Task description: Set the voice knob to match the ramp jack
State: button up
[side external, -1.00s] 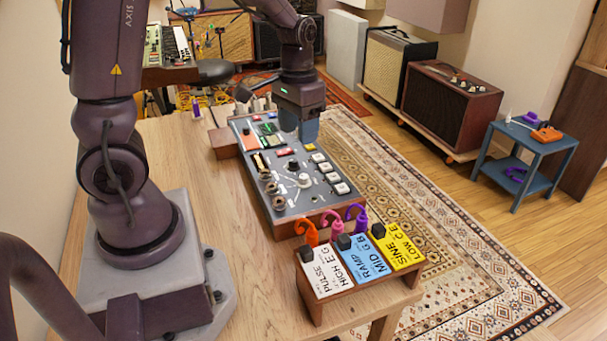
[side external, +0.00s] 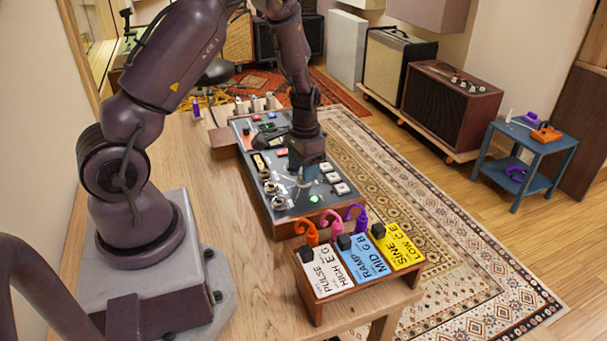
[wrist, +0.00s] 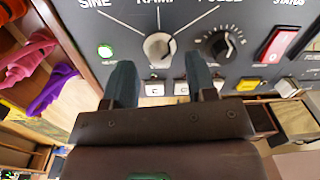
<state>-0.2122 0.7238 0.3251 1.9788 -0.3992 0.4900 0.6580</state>
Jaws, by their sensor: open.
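The silver voice knob (wrist: 158,47) sits on the dark panel under the labels SINE, RAMP and PULSE, below RAMP; I cannot clearly read its pointer. My gripper (wrist: 159,67) is open, with one blue-grey finger to each side of the knob, apparently apart from it. In the side view my gripper (side external: 307,176) is low over the panel and hides the knob. The pink ramp jack (side external: 331,221) stands behind the blue RAMP card (side external: 363,259). An orange jack (side external: 307,231) is at the white PULSE card (side external: 328,275), and a purple one (side external: 357,216) is near the yellow SINE card (side external: 399,246).
A green light (wrist: 105,51) glows left of the knob. A black knob (wrist: 217,45) is close to the right finger, with a red switch (wrist: 279,45) beyond. White keys (side external: 334,178) line the panel edge.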

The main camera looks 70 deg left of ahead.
jog(key=shift+f, duration=1.25)
jog(key=c, duration=0.9)
jog(key=shift+c, duration=0.2)
jog(key=shift+n, duration=0.4)
jog(key=n, duration=0.3)
jog(key=shift+n, duration=2.4)
jog(key=shift+r, duration=0.1)
